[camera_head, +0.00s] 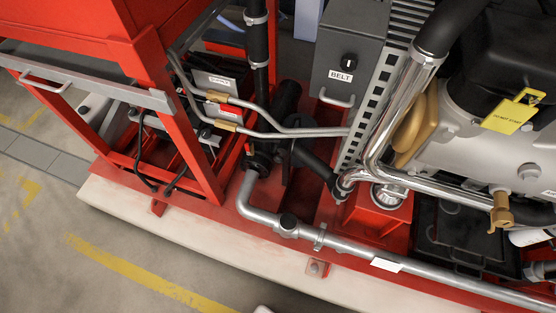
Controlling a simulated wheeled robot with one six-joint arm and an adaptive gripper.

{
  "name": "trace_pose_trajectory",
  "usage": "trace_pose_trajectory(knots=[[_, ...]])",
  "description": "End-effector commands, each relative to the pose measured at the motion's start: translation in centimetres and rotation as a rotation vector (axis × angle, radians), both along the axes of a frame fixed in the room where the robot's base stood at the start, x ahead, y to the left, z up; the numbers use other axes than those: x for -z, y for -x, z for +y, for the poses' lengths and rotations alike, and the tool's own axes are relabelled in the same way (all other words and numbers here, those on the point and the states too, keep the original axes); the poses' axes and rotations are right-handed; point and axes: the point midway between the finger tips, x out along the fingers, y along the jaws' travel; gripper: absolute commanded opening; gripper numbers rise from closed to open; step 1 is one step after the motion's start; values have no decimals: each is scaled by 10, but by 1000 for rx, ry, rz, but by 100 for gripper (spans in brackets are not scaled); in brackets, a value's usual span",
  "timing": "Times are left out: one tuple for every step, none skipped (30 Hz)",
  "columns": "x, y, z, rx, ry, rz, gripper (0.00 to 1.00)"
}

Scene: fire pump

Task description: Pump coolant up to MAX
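My gripper is not in view. I see no readable MAX mark or coolant level. A silver pipe (345,245) runs along the front of the red base and bends up at its left end. A black round fitting (260,162) is above the bend. A brass valve-like fitting (502,212) hangs below the engine (465,140) at the right. I cannot tell which part holds or pumps the coolant.
A grey box (345,50) labelled BELT has a black knob and a handle. A yellow tag (510,112) hangs on the engine. A red frame (185,130) with batteries stands at the left. The floor (110,275) at the lower left is clear, with yellow lines.

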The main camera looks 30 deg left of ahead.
Motion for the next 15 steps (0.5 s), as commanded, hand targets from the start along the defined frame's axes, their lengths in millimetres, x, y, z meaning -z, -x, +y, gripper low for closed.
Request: trace_pose_trajectory(knots=[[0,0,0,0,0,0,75],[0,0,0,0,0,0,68],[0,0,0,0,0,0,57],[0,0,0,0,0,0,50],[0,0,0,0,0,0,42],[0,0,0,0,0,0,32],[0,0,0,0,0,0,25],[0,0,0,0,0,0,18],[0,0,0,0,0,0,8],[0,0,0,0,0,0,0],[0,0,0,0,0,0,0],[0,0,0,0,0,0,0],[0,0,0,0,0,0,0],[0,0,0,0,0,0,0],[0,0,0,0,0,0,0]])
